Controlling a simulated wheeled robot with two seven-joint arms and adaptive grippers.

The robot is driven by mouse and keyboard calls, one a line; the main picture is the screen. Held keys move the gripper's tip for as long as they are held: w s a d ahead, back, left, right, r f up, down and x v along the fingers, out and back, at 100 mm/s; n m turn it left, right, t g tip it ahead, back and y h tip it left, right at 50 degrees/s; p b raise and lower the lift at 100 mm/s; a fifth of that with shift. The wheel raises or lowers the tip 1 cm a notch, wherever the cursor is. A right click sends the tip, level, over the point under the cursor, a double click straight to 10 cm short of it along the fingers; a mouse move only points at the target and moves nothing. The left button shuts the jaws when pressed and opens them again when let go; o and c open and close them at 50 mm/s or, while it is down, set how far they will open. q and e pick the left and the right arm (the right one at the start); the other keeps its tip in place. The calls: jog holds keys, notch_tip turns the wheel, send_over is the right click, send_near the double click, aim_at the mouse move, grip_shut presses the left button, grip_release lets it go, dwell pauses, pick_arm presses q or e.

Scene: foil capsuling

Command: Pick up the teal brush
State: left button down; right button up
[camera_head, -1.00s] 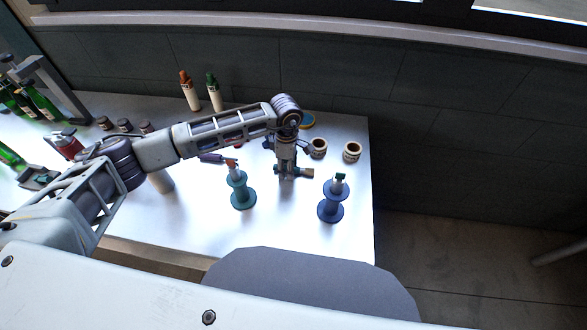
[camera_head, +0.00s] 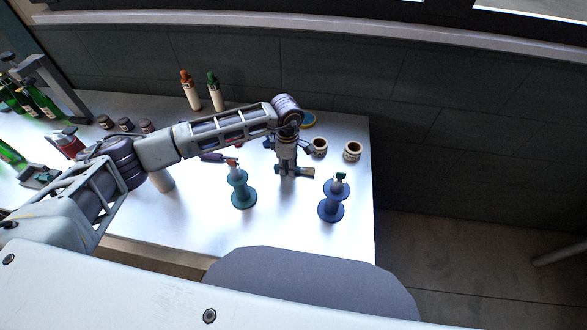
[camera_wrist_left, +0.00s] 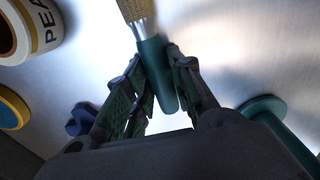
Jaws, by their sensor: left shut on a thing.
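The teal brush (camera_wrist_left: 155,72) has a teal handle, a silver ferrule and tan bristles. In the wrist view my left gripper (camera_wrist_left: 152,62) is shut on its handle, with one finger on each side and the bristles pointing to the top of the picture. In the head view my left gripper (camera_head: 287,172) points down over the table, and the brush's tan bristle end (camera_head: 308,172) sticks out to the right of the fingers. The brush is at or close to the table surface; I cannot tell whether it touches. My right gripper is not in view.
Two cream rolls (camera_head: 319,148) (camera_head: 352,151) stand behind to the right. White bottles (camera_head: 215,95) stand at the back. The table's (camera_head: 290,225) front middle is clear.

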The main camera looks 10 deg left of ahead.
pick_arm(q)
jog(key=shift+r, duration=0.8)
notch_tip(320, 180, up, 8)
jog(key=shift+f+b, duration=0.2)
jog(key=shift+b, duration=0.5)
jog(key=shift+r, duration=0.45)
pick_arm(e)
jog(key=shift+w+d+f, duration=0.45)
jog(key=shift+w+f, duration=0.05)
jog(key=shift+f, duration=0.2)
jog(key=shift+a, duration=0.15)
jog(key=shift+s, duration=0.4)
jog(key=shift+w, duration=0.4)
pick_arm(q)
jog(key=shift+d, duration=0.1)
